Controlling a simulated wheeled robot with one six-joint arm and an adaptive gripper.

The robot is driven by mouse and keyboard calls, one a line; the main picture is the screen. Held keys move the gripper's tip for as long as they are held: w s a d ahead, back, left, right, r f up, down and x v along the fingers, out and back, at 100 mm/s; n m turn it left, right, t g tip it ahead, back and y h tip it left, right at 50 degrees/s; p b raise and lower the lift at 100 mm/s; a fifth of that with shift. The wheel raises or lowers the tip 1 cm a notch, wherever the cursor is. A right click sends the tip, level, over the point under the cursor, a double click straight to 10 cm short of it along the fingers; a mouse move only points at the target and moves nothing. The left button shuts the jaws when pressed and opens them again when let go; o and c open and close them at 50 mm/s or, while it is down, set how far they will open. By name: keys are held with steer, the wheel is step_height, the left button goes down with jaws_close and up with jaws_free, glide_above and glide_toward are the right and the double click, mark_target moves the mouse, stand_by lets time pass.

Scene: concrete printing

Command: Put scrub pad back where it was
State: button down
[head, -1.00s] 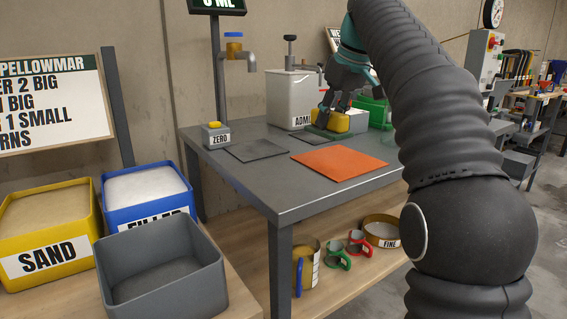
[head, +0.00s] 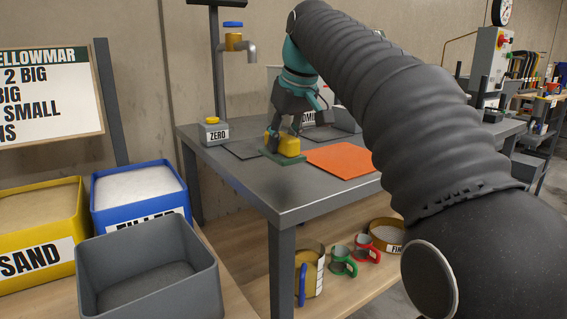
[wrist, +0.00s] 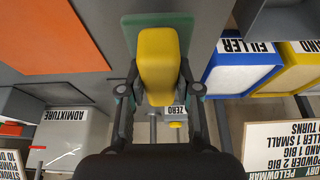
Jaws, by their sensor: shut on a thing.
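The scrub pad (head: 287,146) has a yellow block body with a green sheet under it. My gripper (head: 283,135) is shut on the yellow body, over the grey table near its left side. In the wrist view the yellow body of the scrub pad (wrist: 159,62) sits between the two fingers of my gripper (wrist: 159,92), with the green part beyond it. The pad is close to the tabletop; I cannot tell whether it touches. A dark grey mat (head: 243,149) lies beside it to the left, and an orange mat (head: 344,160) lies to the right.
The ZERO button box (head: 214,134) and a tap post (head: 219,75) stand at the table's left back. The admixture container (wrist: 65,140) shows in the wrist view. A grey bin (head: 150,275), a FILLER bin (head: 140,190) and a SAND bin (head: 40,225) stand lower left. Cups sit on the lower shelf.

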mark_target(282, 158)
steer(key=shift+a+f+b, duration=0.1)
steer(key=shift+f+b, duration=0.55)
steer(key=shift+f, duration=1.4)
steer(key=shift+f, duration=0.15)
steer(key=c, duration=0.8)
jaws_free()
steer(key=p+v, duration=0.3)
steer(key=v, duration=0.8)
steer(key=shift+w+r, duration=0.1)
steer(key=shift+r, duration=0.55)
